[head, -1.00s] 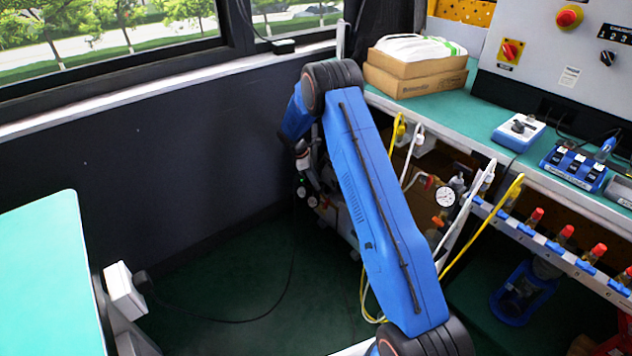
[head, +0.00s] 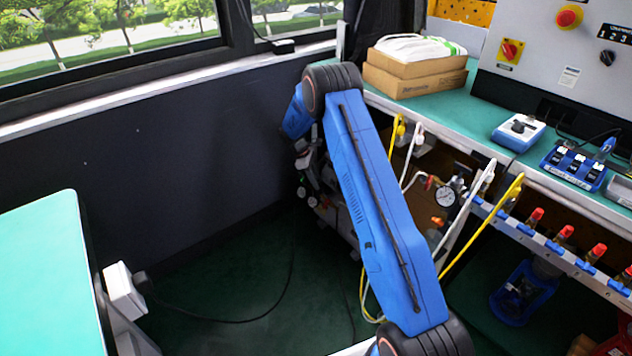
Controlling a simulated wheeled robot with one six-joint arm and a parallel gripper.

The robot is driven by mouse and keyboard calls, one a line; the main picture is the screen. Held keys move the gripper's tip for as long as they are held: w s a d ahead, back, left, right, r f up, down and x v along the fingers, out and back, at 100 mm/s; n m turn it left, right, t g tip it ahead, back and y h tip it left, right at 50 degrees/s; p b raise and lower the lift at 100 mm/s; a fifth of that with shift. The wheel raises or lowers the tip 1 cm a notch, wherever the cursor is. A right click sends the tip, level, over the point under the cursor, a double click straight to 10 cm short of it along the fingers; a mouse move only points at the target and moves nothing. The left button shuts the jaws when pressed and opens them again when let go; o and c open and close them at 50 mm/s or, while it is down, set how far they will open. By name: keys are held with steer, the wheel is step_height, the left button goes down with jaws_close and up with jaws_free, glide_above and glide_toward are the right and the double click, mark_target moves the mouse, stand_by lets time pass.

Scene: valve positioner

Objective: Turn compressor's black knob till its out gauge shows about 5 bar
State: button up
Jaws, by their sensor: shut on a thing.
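My gripper (head: 304,164) is small and partly covered by my blue arm, low by the dark wall under the window. It is shut at the compressor's black knob, which is too small and covered to make out clearly. Just below it are small round gauges (head: 312,202) at the compressor's left side; their needles cannot be read from here. Most of the compressor is hidden behind my arm. A larger white round gauge (head: 445,197) with red and brass fittings shows to the right of my arm, under the bench.
The green-topped bench (head: 478,112) runs along the right, with cardboard boxes (head: 415,77) on it. Yellow hoses (head: 480,232) and white hoses (head: 464,215) hang in front. A table (head: 40,270) stands at the left. The dark green floor between is mostly clear, with a black cable.

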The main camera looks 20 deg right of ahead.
steer(key=m, duration=0.3)
steer(key=m+g+y, duration=0.1)
steer(key=m, duration=0.2)
steer(key=shift+w+d+g+y, duration=0.15)
steer(key=shift+g+y, duration=0.15)
stand_by(0.4)
steer(key=o, duration=0.8)
steer(key=shift+c, duration=0.2)
steer(key=shift+r, duration=0.15)
steer(key=v, duration=1.7)
steer(key=shift+w, duration=0.15)
